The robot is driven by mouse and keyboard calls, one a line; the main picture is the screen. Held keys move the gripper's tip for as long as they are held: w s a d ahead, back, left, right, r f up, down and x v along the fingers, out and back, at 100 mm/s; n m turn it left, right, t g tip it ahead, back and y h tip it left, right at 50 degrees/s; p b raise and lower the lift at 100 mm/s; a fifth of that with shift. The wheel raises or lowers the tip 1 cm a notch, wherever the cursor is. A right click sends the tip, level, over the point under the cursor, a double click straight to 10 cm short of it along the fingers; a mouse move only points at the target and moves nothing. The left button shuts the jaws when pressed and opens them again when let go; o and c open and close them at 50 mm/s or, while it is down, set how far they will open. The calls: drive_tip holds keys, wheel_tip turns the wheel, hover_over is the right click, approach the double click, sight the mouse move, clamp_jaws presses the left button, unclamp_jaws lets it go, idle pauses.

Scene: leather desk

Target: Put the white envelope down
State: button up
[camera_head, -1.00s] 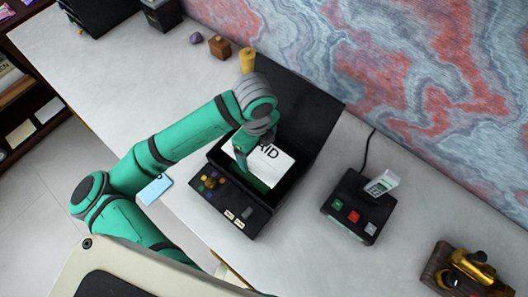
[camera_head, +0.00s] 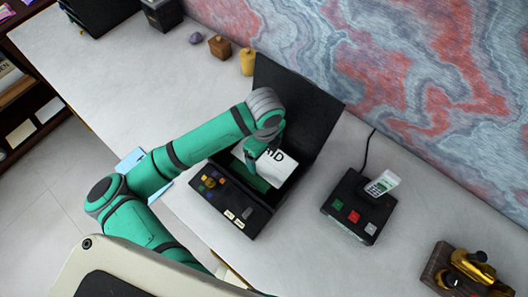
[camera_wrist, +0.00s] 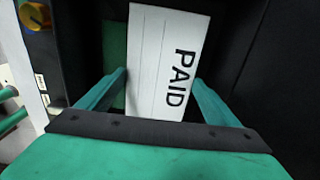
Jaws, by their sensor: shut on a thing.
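The white envelope (camera_head: 276,170), marked "PAID", is at the open black box (camera_head: 322,140) with its lid raised. In the wrist view the envelope (camera_wrist: 158,62) lies between the two teal fingers of my gripper (camera_wrist: 160,88), which is shut on it. In the head view my gripper (camera_head: 258,158) is above the box's inside and partly hidden by my arm. A green surface (camera_wrist: 114,62) shows beside the envelope, inside the box. I cannot tell whether the envelope touches the box floor.
The box's front panel (camera_head: 222,197) carries coloured buttons. A black card terminal (camera_head: 352,212) with a slip stands to the right. A gold-and-black object (camera_head: 466,268) is at the lower right. A yellow cylinder (camera_head: 247,62) and wooden cube (camera_head: 220,46) stand behind.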

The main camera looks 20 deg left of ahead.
sight(264, 158)
drive_tip(key=o, duration=0.9)
drive_tip(key=shift+o, duration=0.2)
wheel_tip(264, 158, up, 12)
drive_tip(key=shift+r, duration=0.15)
